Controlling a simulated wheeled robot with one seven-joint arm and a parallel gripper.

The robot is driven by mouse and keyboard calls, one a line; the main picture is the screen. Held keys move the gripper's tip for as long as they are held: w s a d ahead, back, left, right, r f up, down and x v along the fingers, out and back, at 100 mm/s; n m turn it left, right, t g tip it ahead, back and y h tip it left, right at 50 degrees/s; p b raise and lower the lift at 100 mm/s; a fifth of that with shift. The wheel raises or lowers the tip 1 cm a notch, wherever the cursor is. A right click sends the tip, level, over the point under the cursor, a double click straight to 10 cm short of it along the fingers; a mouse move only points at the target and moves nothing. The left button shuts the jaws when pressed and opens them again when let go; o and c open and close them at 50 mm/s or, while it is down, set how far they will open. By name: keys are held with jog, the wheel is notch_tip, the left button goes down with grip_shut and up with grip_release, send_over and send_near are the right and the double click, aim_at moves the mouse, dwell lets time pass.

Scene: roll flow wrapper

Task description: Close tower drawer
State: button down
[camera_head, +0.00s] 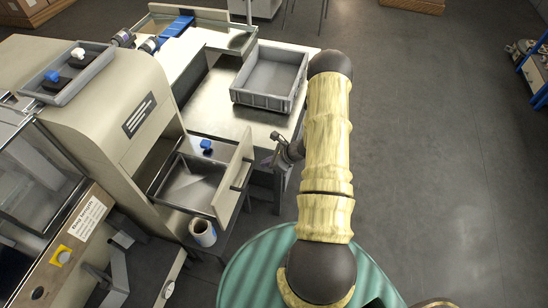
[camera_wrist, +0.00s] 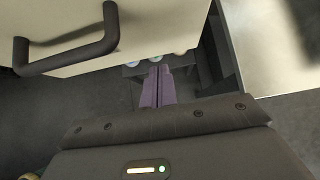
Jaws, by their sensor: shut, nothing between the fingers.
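The tower drawer (camera_head: 238,180) is pulled out of the beige machine tower in the head view. It has a beige front, a dark handle and an open metal inside. In the wrist view the drawer front (camera_wrist: 75,22) fills the upper left, with its dark bar handle (camera_wrist: 75,55). My gripper (camera_head: 277,146) is to the right of the drawer front, near the steel table's edge. In the wrist view my gripper's fingers (camera_wrist: 157,85) are together and empty, right of the handle and apart from it.
A grey crate (camera_head: 270,98) sits on the steel table to the right of the tower. A grey tray (camera_head: 66,74) with small blue and black items is on top of the tower. A white roll (camera_head: 202,232) is below the drawer. Open floor lies to the right.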

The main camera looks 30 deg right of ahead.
aim_at(247, 164)
jog(key=w+a+p, duration=0.1)
jog(key=w+a+f+p, duration=0.1)
jog(key=w+a, duration=0.1)
jog(key=shift+w+a, duration=0.15)
jog(key=shift+a, duration=0.05)
jog(key=shift+w+a, duration=0.1)
